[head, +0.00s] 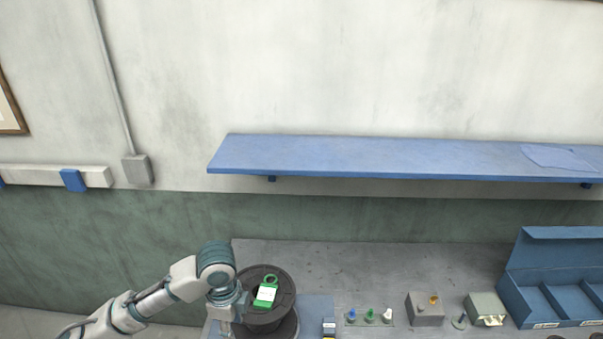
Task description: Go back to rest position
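My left arm comes in from the lower left, and its gripper (225,326) points down at the left side of a dark spool (285,288). The fingers are small and partly cut off by the bottom edge, so I cannot tell whether they are open, shut or touching the spool. A green tag-like piece with a white label (266,294) lies on top of the spool. No copper wire can be made out on it. My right gripper is not in view.
A grey table (400,262) holds small coloured pegs (369,315), a grey block (425,309), a beige box (487,308) and a blue compartment bin (565,238) at right. A blue shelf (400,157) hangs on the wall above. The table's back strip is clear.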

